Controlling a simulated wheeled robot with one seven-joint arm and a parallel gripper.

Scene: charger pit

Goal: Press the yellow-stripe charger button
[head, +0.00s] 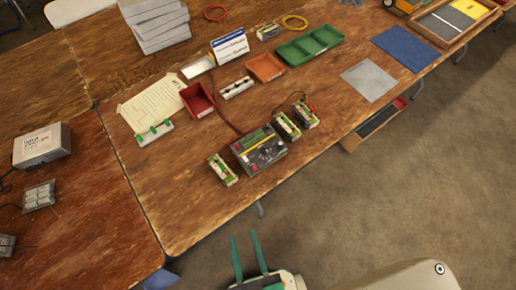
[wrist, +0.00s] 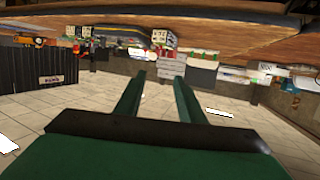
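The yellow-stripe charger (head: 258,148) is a dark box with a green display, small controls and a yellow diagonal stripe. It sits near the front edge of the wooden table in the head view. My gripper (head: 243,236) is below the table's front edge in the picture, well apart from the charger. Its two green fingers are apart with nothing between them.
Small green-and-cream units flank the charger, one on the left (head: 222,171) and two on the right (head: 287,126). A red bin (head: 197,101), an orange tray (head: 265,68) and a green tray (head: 308,46) stand behind. Bare tabletop (head: 180,205) lies front left.

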